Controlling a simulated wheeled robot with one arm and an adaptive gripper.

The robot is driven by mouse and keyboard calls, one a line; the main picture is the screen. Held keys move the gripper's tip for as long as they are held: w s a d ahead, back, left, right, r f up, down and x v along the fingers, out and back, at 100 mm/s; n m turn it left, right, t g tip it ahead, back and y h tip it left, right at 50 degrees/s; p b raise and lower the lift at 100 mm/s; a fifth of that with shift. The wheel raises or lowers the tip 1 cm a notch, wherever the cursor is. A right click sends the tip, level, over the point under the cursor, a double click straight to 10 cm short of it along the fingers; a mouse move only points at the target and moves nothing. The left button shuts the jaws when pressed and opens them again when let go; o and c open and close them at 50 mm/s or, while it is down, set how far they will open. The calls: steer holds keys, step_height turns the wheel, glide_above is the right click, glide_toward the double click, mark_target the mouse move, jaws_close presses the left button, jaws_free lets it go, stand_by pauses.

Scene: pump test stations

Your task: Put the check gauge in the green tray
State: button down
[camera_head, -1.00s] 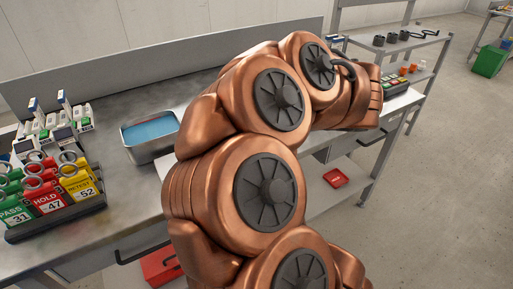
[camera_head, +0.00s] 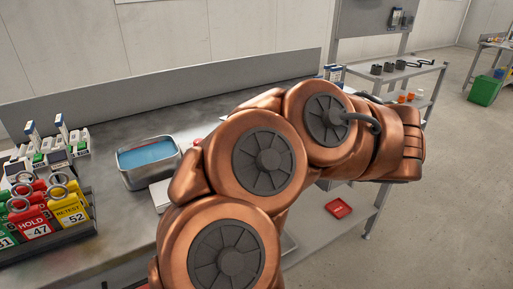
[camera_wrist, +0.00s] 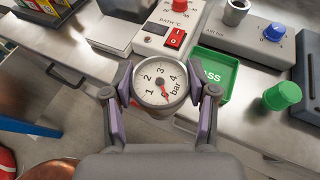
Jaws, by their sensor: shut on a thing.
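The check gauge, a round white-faced dial marked in bar (camera_wrist: 160,84), is in the wrist view. My gripper (camera_wrist: 159,92) is shut on it, with one finger on each side and the dial facing the camera. The green tray (camera_wrist: 231,80), lettered with a partly hidden "PASS", lies on the bench just right of the gauge. My right finger covers part of the tray's left side. In the head view my arm hides the gripper, the gauge and the green tray.
A bath control box with a red switch (camera_wrist: 175,38) sits above the gauge in the wrist view. A water bath (camera_head: 149,160) and a tag rack (camera_head: 50,245) are on the bench in the head view.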

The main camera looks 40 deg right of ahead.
steer(key=shift+w+d+f+p, duration=0.1)
steer(key=shift+w+d+f, duration=0.8)
steer(key=shift+w, duration=1.05)
steer(key=shift+w+d+f+p, duration=0.15)
steer(key=shift+w+d+f, duration=0.5)
steer(key=shift+w+d, duration=0.9)
steer(key=shift+w+d+f+p, duration=0.1)
steer(key=shift+w+d+f, duration=0.6)
steer(key=shift+w, duration=1.6)
steer(key=shift+a+f, duration=0.1)
steer(key=shift+f, duration=0.15)
steer(key=shift+c, duration=1.7)
jaws_free()
steer(key=shift+r, duration=0.1)
steer(key=shift+r, duration=0.2)
steer(key=shift+s+d, duration=0.2)
steer(key=shift+s, duration=0.1)
steer(key=v, duration=1.1)
steer(key=shift+s, duration=0.15)
